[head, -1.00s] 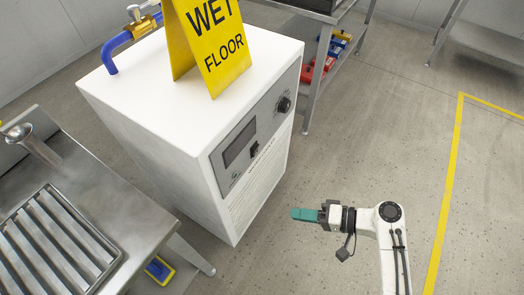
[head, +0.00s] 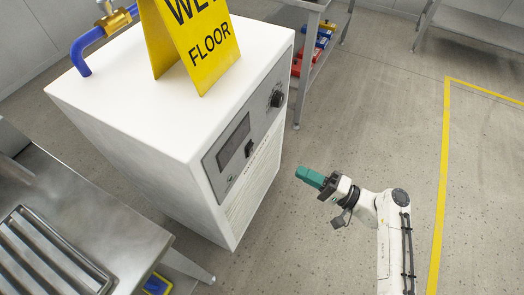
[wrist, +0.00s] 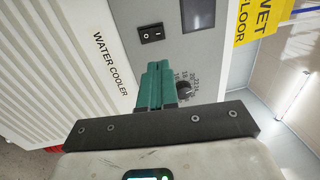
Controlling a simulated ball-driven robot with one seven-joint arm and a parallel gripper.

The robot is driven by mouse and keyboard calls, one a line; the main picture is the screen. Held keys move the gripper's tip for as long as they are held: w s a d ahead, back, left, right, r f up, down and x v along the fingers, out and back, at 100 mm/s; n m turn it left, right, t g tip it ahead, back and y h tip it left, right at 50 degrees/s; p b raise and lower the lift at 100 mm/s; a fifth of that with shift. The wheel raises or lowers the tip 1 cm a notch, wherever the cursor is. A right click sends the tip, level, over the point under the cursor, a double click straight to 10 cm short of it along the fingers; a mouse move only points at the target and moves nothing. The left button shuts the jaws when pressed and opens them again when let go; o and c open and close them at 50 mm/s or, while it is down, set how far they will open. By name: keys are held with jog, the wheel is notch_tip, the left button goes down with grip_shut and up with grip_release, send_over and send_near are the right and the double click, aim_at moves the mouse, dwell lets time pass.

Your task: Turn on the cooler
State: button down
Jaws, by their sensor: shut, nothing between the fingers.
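The water cooler (head: 130,105) is a white cabinet left of centre in the head view, with a grey control panel (head: 225,160) on its front. The panel carries a dark display, a round black knob (head: 277,98) and a small black rocker switch (head: 249,148). In the wrist view the rocker switch (wrist: 151,33) shows above my fingers, beside the "WATER COOLER" lettering. The knob (wrist: 186,86) is partly hidden behind my fingers. My gripper (head: 301,172) has green fingers, shut and empty, held in front of and to the right of the panel, apart from it.
A yellow wet floor sign (head: 190,40) stands on the cooler's top, near a blue hose (head: 84,52) with a brass valve. A steel sink bench (head: 110,215) is at the left. Shelving with red and blue bins (head: 308,60) stands behind. Floor at right is open.

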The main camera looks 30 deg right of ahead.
aim_at(252, 147)
jog(key=x, duration=1.3)
jog(key=shift+w, duration=0.1)
jog(key=shift+w+a+r+p, duration=0.2)
jog(key=shift+r+p, duration=0.2)
jog(key=shift+p, duration=0.5)
jog(key=shift+f, duration=0.25)
